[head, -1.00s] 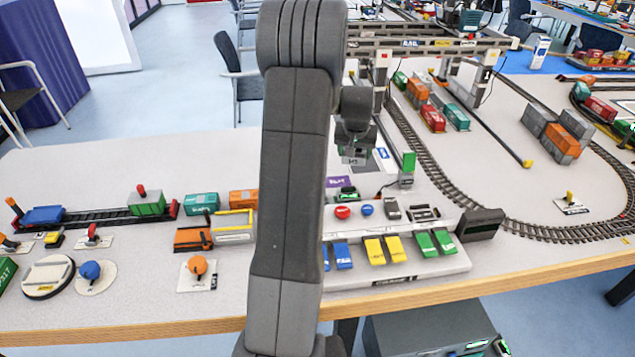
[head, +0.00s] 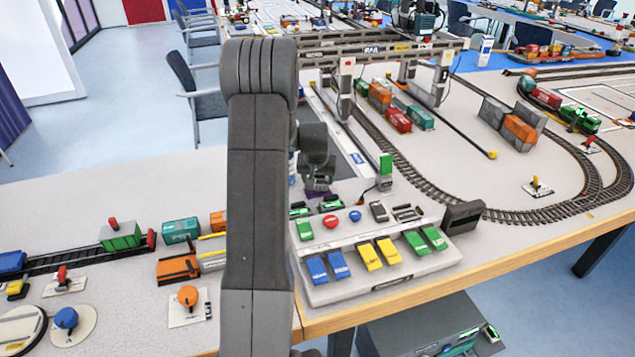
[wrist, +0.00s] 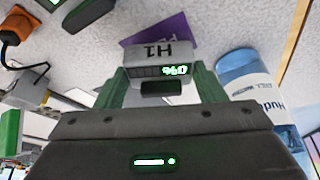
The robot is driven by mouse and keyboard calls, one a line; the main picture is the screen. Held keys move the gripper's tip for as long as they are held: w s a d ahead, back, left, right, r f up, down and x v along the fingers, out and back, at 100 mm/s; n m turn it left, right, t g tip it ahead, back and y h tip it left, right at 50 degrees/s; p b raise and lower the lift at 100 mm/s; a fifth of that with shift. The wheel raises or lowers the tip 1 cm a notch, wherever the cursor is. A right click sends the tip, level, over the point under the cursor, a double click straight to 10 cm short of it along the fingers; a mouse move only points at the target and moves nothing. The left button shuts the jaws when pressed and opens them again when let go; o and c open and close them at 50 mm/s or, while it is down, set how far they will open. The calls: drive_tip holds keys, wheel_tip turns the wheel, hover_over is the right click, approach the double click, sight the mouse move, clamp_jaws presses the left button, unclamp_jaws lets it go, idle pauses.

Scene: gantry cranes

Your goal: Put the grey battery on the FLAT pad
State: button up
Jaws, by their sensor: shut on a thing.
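In the head view my gripper (head: 318,180) hangs over the bench behind the row of switches. A purple pad (wrist: 170,32) shows just beyond the battery in the wrist view, partly covered by it. In the head view only a dark purple sliver of the pad (head: 317,194) shows below my gripper. The pad's lettering is not readable now. I cannot tell whether the battery touches the pad.
A blue bottle (wrist: 248,88) stands close to the right of my gripper in the wrist view. Dark blocks with green lights (head: 329,203) lie near the pad. The switch panel (head: 375,266) is in front. A gantry crane (head: 385,52) and track stand behind.

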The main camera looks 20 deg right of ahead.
drive_tip(key=shift+f, duration=0.9)
drive_tip(key=o, duration=1.1)
drive_tip(key=shift+r, duration=0.1)
drive_tip(key=shift+r, duration=0.25)
drive_tip(key=v, duration=1.1)
drive_tip(key=shift+s+r, duration=0.2)
drive_tip(key=shift+r, duration=0.05)
drive_tip(key=shift+o, duration=0.3)
